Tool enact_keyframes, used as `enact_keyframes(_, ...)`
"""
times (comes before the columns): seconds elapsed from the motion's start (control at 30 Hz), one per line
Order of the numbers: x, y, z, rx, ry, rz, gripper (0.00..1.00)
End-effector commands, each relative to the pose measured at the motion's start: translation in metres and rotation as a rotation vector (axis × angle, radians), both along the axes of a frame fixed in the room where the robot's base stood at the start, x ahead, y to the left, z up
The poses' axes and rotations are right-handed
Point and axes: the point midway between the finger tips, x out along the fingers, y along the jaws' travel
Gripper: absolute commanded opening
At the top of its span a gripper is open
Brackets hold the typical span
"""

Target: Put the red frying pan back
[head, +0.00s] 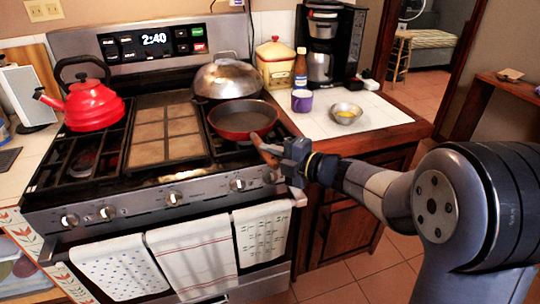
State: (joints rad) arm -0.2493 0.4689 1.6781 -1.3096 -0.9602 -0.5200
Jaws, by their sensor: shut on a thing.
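The red frying pan (243,119) is over the front right burner of the stove (168,148). Its dark inside faces up and its brownish handle (266,150) points toward the front right. My gripper (278,156) is shut on the handle near its end, at the stove's front right edge. The fingertips are small in this view and partly merge with the handle. I cannot tell whether the pan rests on the grate or is slightly above it.
A domed metal wok (222,78) sits just behind the pan. A red kettle (92,104) stands on the left burners. The right counter (372,122) holds a metal bowl (345,113), a purple mug (302,101), a bottle (300,68), a canister (276,65) and a coffee maker (327,42).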

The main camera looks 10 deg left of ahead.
Motion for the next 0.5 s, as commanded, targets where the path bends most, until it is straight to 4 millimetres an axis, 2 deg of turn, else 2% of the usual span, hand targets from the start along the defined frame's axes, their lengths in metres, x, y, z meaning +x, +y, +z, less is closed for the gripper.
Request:
enact_keyframes(0.2, 0.0002, 0.0003, 0.0030, 0.004, -0.006, 0.001, 0.00)
enact_keyframes(0.5, 0.0002, 0.0002, -0.0060, 0.003, -0.006, 0.001, 0.00)
